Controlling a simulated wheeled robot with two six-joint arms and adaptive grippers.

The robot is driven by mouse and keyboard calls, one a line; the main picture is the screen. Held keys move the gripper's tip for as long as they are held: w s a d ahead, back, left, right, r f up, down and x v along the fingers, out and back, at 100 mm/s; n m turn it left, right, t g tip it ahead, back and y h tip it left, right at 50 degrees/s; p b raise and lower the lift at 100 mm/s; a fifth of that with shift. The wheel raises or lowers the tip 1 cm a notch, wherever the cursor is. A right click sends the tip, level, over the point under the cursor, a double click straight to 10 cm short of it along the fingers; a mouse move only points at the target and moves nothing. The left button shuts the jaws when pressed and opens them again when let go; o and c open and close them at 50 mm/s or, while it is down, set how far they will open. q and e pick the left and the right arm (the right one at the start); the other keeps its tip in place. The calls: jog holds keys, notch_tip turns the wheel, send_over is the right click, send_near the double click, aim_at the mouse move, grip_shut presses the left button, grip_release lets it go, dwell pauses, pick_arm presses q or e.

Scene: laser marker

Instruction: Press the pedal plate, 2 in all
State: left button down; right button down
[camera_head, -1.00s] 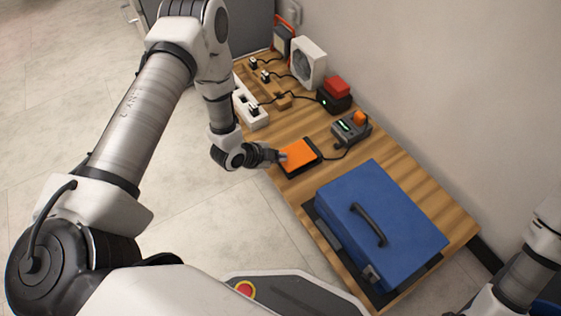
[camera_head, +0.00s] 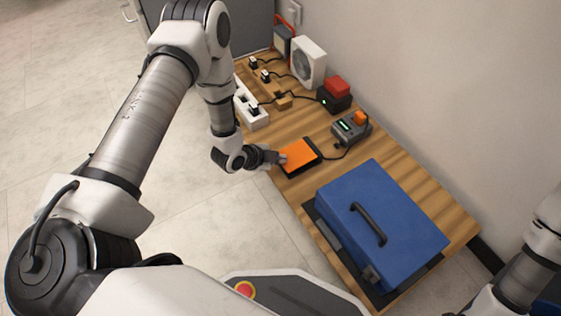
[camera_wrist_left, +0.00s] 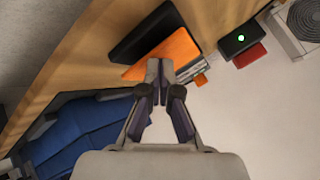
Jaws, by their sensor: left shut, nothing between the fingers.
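The pedal plate (camera_head: 299,154) is an orange plate on a black base, lying on the wooden table near its left edge. It also shows in the left wrist view (camera_wrist_left: 172,52), just beyond my fingertips. My left gripper (camera_head: 283,158) is shut and empty, with its fingertips at the left edge of the orange plate. In the left wrist view the closed fingertips (camera_wrist_left: 158,66) overlap the plate's near edge; I cannot tell whether they touch it. My right gripper is out of view; only part of that arm shows at the lower right.
A blue case (camera_head: 385,215) with a black handle stands in front on the table (camera_head: 425,190). A grey control box (camera_head: 350,127) is cabled to the pedal. Behind are a black box with a red top (camera_head: 334,97), a white fan unit (camera_head: 308,62) and a white power strip (camera_head: 250,106).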

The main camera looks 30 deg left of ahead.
pick_arm(q)
jog(key=shift+f, duration=0.6)
dwell(0.4)
jog(key=shift+r, duration=0.1)
dwell(0.4)
jog(key=shift+r+p, duration=1.1)
jog(key=shift+r, duration=0.2)
notch_tip(320, 180, up, 5)
jog(key=p, duration=0.5)
